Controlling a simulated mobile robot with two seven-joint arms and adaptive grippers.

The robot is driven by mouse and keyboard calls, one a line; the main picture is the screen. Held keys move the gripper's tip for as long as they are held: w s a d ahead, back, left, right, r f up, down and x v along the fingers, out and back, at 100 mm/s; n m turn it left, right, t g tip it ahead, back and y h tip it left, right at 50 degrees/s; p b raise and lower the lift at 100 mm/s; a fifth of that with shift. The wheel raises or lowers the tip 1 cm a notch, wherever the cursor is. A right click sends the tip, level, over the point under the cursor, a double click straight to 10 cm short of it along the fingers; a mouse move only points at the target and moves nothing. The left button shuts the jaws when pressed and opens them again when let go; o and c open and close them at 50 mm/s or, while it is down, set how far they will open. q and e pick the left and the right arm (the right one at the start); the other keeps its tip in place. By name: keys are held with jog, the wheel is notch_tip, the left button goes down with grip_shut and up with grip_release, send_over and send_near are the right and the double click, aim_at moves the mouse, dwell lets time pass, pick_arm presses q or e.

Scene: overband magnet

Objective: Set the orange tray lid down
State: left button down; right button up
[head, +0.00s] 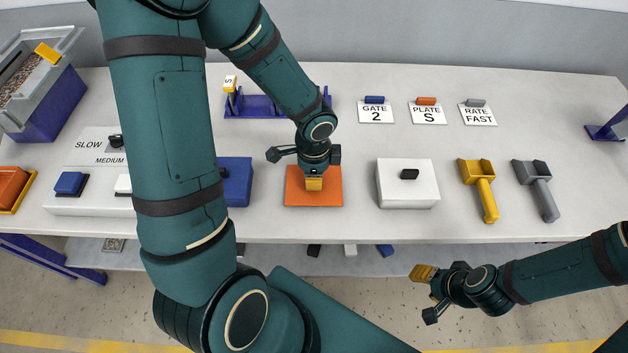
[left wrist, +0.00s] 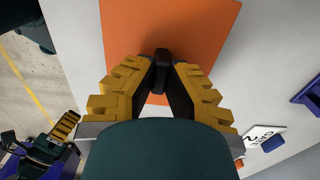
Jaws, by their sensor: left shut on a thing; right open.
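The orange tray lid (head: 295,198) is a flat orange square near the front middle of the table. It also shows in the left wrist view (left wrist: 205,28), with a black knob (left wrist: 162,62) on it. My left gripper (head: 314,184) points down over the lid and is shut on the knob, its yellow fingers on both sides of it. I cannot tell whether the lid touches the table (head: 360,225) or hangs just above it. My right gripper (head: 422,273) is open and empty, in front of the table edge.
A white box with a black knob (head: 407,190) stands right of the lid, and a blue box (head: 237,183) left of it. A yellow scoop (head: 483,190) and a grey scoop (head: 539,188) lie further right. Labelled cards (head: 376,112) stand behind.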

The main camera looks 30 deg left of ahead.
pick_arm(q)
jog(key=shift+f, duration=0.55)
jog(key=shift+f, duration=0.1)
jog(key=c, duration=1.1)
grip_release()
jog(key=shift+c, duration=0.2)
jog(key=shift+r, duration=0.5)
notch_tip(320, 180, up, 11)
jog(key=p, duration=0.4)
jog(key=shift+r, duration=0.15)
